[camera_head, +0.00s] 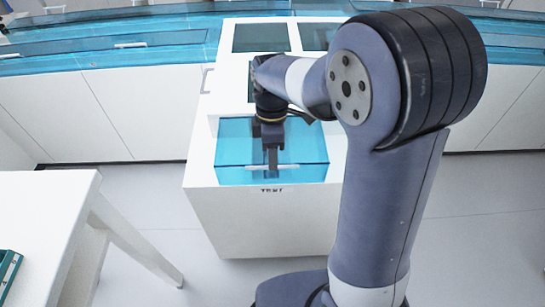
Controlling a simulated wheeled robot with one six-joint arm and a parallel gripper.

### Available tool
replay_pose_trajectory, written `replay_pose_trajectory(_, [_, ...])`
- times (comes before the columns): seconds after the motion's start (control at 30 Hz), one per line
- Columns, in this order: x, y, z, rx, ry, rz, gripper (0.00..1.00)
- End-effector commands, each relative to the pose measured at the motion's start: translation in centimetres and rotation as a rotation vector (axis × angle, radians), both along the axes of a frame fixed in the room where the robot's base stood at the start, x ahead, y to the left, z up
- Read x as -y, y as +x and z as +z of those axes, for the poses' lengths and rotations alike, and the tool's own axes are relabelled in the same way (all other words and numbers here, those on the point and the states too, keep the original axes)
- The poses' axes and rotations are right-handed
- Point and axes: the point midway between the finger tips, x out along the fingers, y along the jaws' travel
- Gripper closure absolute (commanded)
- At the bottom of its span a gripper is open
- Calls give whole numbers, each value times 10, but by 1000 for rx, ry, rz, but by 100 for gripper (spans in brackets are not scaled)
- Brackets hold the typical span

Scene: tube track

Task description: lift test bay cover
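The test bay cover (235,150) is a clear blue panel at the front end of the white test bench (280,222), above the printed "TEST" label. A pale bar handle (290,167) runs along its front part. The cover appears closed. My gripper (272,168) points down over the cover with its fingertips at the handle. I cannot tell whether the fingers touch the handle or are closed around it. My arm hides part of the bench to the right.
Blue-covered white counters (110,45) run along the back. The bench top has dark recessed panels (261,38) farther back. A white table (40,215) stands at the front left, with a teal rack (9,268) at its edge. The floor between table and bench is clear.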

Motion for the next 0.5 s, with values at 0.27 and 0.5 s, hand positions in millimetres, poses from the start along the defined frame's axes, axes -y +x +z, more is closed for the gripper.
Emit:
replay_pose_trajectory(0.27, [0,-3,-14,0,0,0,68])
replay_pose_trajectory(0.5, [0,-3,-14,0,0,-1,72])
